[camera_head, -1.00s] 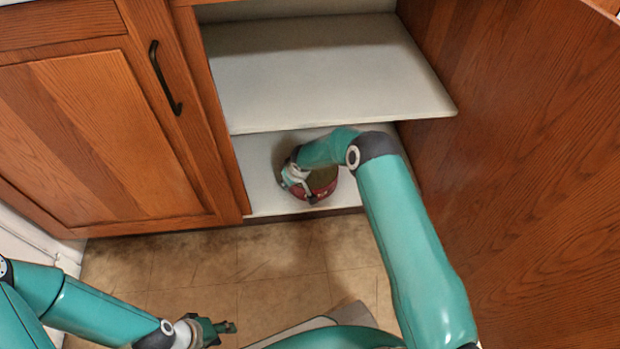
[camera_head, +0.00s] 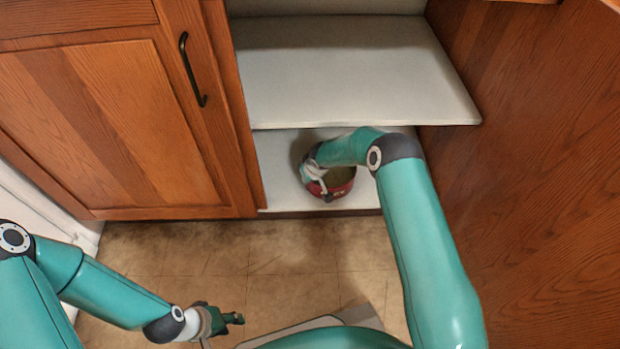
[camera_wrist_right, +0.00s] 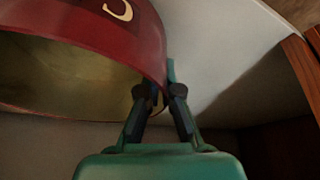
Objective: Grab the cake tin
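The cake tin (camera_head: 343,188) is a round red tin with a dull gold inside and a pale mark on its side. It is on the lower cabinet shelf, close to the front edge, partly hidden by my right arm. In the right wrist view the tin (camera_wrist_right: 125,30) fills the upper left, its open side showing. My right gripper (camera_wrist_right: 161,85) has its fingers close together on either side of the tin's wall, at the rim, and appears shut on it. My left gripper (camera_head: 236,319) is over the floor at lower left, away from the tin; its finger gap is not clear.
The white upper shelf (camera_head: 350,75) overhangs the lower shelf (camera_head: 280,165). A wooden door with a black handle (camera_head: 192,70) is at left, and a large wooden panel (camera_head: 545,170) stands at right. The tiled floor (camera_head: 290,260) in front is clear.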

